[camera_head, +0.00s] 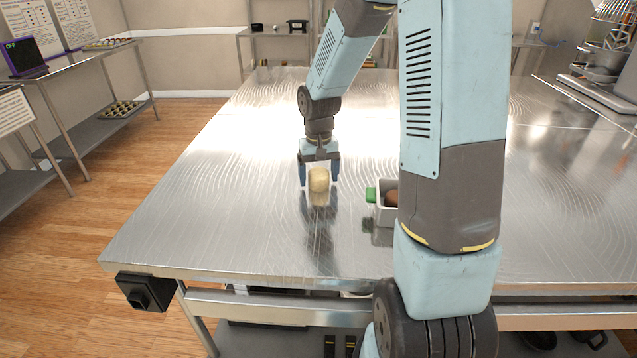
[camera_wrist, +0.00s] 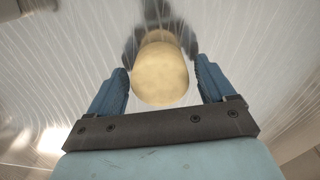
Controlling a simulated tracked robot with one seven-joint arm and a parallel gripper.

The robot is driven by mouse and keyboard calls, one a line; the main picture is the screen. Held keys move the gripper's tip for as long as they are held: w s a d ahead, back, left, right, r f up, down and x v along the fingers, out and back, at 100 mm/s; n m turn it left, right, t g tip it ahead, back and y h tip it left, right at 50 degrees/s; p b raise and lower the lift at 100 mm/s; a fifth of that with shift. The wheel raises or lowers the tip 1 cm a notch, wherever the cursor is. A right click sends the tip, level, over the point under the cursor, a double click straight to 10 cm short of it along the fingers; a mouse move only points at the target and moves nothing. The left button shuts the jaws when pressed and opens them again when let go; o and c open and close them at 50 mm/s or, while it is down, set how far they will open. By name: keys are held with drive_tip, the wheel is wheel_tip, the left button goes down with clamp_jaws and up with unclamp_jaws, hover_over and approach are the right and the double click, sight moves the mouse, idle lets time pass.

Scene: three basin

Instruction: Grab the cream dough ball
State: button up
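The cream dough ball (camera_head: 319,180) sits on the shiny metal table (camera_head: 230,200), left of the middle. It is a pale, rounded, somewhat cylindrical lump. My gripper (camera_head: 319,182) points down at it, with one blue finger on each side. In the wrist view, the dough ball (camera_wrist: 160,73) lies between the two blue fingertips of my open gripper (camera_wrist: 163,80). A gap shows on the right side; the left finger is close to the dough, and I cannot tell whether it touches.
A grey container (camera_head: 384,215) with a green part (camera_head: 371,195) and something brown inside stands right of the dough, partly hidden by my arm. Metal equipment (camera_head: 600,75) stands at the far right. The table to the left is clear.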

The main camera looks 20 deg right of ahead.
drive_tip(key=c, duration=1)
drive_tip(key=shift+r, duration=0.1)
